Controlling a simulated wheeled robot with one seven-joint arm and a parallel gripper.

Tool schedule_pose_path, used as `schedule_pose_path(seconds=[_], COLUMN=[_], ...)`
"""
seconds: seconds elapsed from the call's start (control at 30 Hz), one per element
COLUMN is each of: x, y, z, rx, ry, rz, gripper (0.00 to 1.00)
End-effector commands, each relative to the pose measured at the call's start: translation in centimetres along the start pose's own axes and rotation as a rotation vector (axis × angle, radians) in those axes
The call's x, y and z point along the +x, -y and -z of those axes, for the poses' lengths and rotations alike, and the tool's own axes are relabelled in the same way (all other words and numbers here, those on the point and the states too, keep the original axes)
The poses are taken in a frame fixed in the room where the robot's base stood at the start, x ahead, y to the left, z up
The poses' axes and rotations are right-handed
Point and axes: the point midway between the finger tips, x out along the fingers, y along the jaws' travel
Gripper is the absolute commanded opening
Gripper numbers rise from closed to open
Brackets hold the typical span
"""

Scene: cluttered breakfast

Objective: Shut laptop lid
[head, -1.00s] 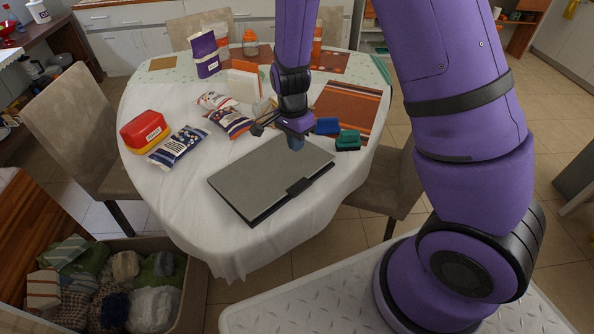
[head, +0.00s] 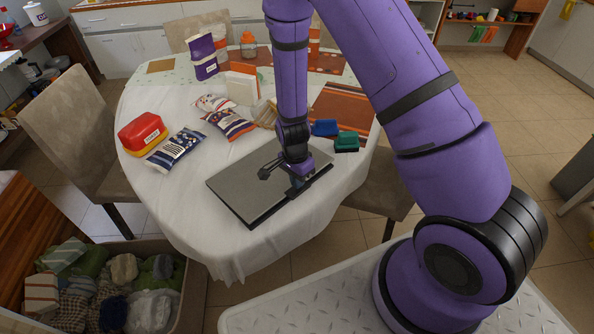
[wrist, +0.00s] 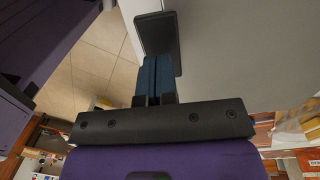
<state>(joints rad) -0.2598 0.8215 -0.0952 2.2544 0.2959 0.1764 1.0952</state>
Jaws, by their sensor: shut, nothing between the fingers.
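The grey laptop (head: 242,183) lies on the white-clothed table near its front edge. Its lid is down flat or nearly flat over the dark base; I cannot tell if a small gap remains. A black tab at the laptop's front edge shows in the wrist view (wrist: 158,30), beside the grey lid (wrist: 235,45). My gripper (head: 297,188) points down at the front right part of the laptop, over the tab. Its blue fingers (wrist: 159,72) are together and empty. They reach the tab, touching it or very close, and partly hide it in the head view.
Blue (head: 325,128) and green (head: 346,142) blocks sit right behind the laptop. A chair (head: 375,183) is at the right. The cloth left of the laptop is clear.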

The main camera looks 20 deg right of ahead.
Motion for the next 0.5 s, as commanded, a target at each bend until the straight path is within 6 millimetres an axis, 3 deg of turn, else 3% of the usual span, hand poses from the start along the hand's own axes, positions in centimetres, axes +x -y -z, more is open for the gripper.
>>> schedule_pose_path(seconds=[0.5], x=[0.73], y=[0.01], z=[0.04], rx=[0.000], ry=[0.000], rz=[0.001], gripper=[0.00])
